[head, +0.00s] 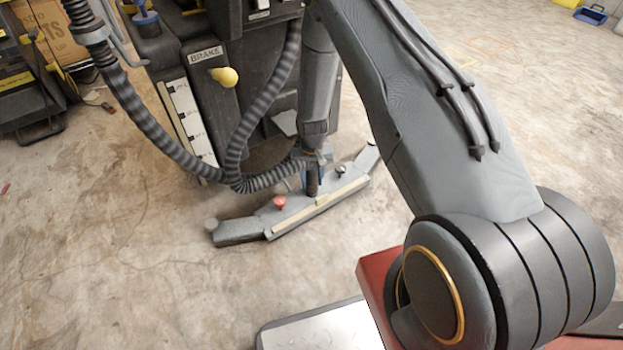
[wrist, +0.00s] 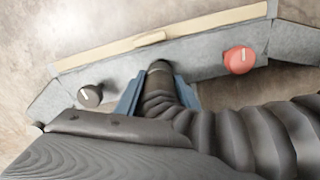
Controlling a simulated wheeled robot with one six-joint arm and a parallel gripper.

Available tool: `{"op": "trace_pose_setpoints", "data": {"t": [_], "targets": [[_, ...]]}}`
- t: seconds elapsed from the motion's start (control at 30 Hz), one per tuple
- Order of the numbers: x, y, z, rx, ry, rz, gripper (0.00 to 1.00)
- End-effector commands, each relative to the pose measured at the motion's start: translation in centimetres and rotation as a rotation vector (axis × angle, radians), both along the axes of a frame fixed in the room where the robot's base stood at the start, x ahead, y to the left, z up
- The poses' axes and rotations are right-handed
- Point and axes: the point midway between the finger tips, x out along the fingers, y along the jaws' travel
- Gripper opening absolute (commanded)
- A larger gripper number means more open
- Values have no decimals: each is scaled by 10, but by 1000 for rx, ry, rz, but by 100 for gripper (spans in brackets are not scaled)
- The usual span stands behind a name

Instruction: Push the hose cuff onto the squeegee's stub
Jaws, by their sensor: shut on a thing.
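The squeegee (head: 240,230) is a wide grey angled bar on the floor in front of the machine; it also spans the wrist view (wrist: 200,62). My gripper (head: 314,178) reaches down over its middle. In the wrist view its blue fingers (wrist: 158,92) are shut around the end of the ribbed grey hose (wrist: 225,138). The hose's dark cuff (wrist: 159,68) sticks out past the fingers and points down at the squeegee's middle; it also shows in the head view (head: 312,185). The stub is hidden behind the cuff. I cannot tell whether the cuff touches it.
A red knob (head: 279,202) and a black knob (head: 341,170) stand on the squeegee on either side of the cuff. The hose (head: 150,125) loops up to the machine, which has a yellow brake knob (head: 225,77). Concrete floor in front is clear.

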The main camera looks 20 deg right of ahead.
Motion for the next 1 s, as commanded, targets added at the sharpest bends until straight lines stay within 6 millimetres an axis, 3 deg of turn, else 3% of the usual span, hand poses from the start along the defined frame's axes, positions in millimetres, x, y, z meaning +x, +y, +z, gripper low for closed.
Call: {"op": "trace_pose_setpoints", "data": {"t": [0.63,0.67,0.77,1.0], "targets": [[0,0,-15,0,0,0,12],[0,0,-15,0,0,0,37],[0,0,-15,0,0,0,54],[0,0,-15,0,0,0,57]]}}
